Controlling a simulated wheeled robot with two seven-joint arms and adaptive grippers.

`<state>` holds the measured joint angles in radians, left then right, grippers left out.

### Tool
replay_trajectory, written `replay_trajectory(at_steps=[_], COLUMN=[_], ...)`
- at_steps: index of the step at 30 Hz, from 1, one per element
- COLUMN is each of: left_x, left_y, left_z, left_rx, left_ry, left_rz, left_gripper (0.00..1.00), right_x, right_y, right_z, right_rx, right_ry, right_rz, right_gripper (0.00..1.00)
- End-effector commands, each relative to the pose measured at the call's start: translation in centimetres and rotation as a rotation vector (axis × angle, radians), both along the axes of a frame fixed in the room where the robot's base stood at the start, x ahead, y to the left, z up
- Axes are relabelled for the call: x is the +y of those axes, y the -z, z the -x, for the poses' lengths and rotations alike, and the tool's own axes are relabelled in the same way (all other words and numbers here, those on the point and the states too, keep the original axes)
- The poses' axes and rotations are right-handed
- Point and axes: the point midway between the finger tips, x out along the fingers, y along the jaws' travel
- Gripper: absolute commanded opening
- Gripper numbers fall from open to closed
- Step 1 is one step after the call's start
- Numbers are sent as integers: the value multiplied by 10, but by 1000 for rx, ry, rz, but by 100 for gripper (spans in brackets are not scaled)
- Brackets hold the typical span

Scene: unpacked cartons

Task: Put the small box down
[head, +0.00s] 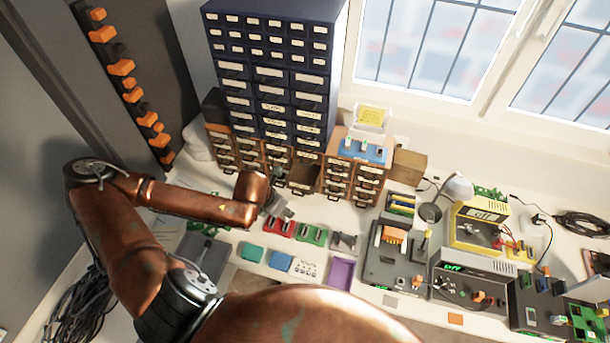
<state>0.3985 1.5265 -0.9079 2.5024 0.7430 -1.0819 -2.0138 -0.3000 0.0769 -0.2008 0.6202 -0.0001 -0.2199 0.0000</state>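My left arm comes in from the left, and its gripper (277,205) is low in front of the small brown drawer units. The gripper is small and partly hidden by its own wrist, so I cannot tell whether its fingers are open or shut. No box shows clearly in it. A small brown cardboard box (409,168) stands on the worktop at the right end of the drawer units, well apart from the gripper. I cannot tell whether it is the task's small box. My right gripper is not in view.
A tall dark drawer cabinet (270,75) rises behind the brown drawer units (352,182); one drawer (303,178) looks pulled out. Red, green, teal and purple trays (341,273) lie in front. A lamp (457,188) and electronic devices crowd the right. Little worktop is bare.

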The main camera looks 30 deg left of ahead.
Motion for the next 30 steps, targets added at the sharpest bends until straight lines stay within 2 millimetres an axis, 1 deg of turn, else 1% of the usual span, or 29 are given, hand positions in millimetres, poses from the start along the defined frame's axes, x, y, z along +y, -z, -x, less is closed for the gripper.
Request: replay_trajectory(at_steps=[6,10,11,12,15,27,30], left_x=[5,7,8,10,16,39,44], left_y=[7,7,4,1,-2,-1,-1], left_z=[-18,-28,-34,-45,-71,-168,-188], left_rx=[-5,-4,-4,-4,-4,-2,-2], left_ry=[9,6,5,3,3,4,3], left_rz=[-4,-2,0,3,2,1,1], left_gripper=[3,3,3,3,3,3,3], right_x=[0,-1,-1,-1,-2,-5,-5], right_y=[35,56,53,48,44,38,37], right_z=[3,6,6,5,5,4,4], right_rx=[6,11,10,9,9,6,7], right_ry=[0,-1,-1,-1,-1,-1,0], right_rz=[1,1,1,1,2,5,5], right_gripper=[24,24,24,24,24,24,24])
